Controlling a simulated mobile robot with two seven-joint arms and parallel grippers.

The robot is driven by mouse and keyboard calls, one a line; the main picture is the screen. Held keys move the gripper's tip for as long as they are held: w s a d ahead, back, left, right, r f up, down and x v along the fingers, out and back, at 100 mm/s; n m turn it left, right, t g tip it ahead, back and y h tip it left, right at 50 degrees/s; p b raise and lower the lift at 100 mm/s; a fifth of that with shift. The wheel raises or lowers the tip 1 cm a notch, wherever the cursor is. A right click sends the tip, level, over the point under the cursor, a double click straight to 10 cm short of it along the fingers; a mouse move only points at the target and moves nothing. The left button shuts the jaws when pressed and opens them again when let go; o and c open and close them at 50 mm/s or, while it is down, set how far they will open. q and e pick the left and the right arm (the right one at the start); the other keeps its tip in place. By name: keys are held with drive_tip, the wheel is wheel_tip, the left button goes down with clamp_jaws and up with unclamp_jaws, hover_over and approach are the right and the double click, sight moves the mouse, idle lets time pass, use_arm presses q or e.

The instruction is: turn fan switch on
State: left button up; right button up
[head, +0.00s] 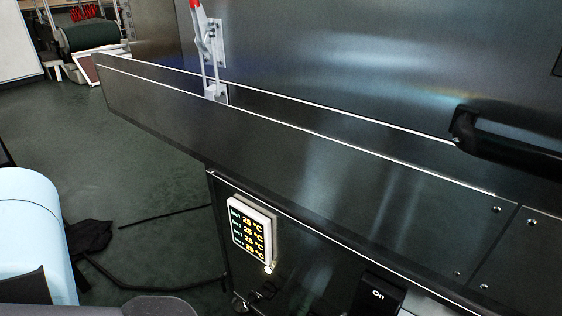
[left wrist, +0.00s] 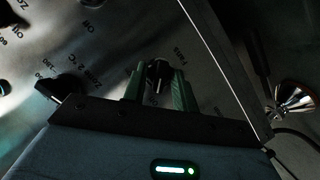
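The fan switch is a small dark knob (left wrist: 158,74) on a metal panel in the left wrist view, beside lettering that looks like "Fans". My left gripper (left wrist: 159,86) has its two green fingers on either side of the knob, close against it, and appears shut on it. The knob's lower part and its pointer position are hard to make out in the dark. In the head view neither the knob nor my left gripper shows. My right gripper is in neither view.
Another dark knob (left wrist: 62,86) sits left of the fingers, near "Zone 2 °C" lettering. A shiny metal fitting (left wrist: 294,100) is at the right. The head view shows a lit temperature display (head: 252,230), a black "On" piece (head: 378,295), a black handle (head: 505,140) and a long steel ledge (head: 260,140).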

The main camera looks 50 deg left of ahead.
use_arm(q)
drive_tip(key=c, duration=0.4)
drive_tip(key=shift+o, duration=0.2)
drive_tip(key=m+y+p, duration=0.1)
drive_tip(key=m+p, duration=0.1)
drive_tip(key=p, duration=0.1)
drive_tip(key=m+g+y+p, duration=0.1)
drive_tip(key=m+y+p, duration=0.1)
drive_tip(key=m+p, duration=0.1)
drive_tip(key=d+m+y+p, duration=0.1)
drive_tip(key=m+p, duration=0.1)
drive_tip(key=p, duration=0.3)
drive_tip(key=shift+w+r+m+g+y, duration=0.1)
drive_tip(key=shift+m+g+y, duration=0.3)
drive_tip(key=m+y, duration=0.2)
drive_tip(key=shift+m, duration=0.3)
drive_tip(key=shift+c, duration=0.2)
drive_tip(key=shift+w+m+b, duration=0.1)
drive_tip(key=shift+m+b, duration=0.2)
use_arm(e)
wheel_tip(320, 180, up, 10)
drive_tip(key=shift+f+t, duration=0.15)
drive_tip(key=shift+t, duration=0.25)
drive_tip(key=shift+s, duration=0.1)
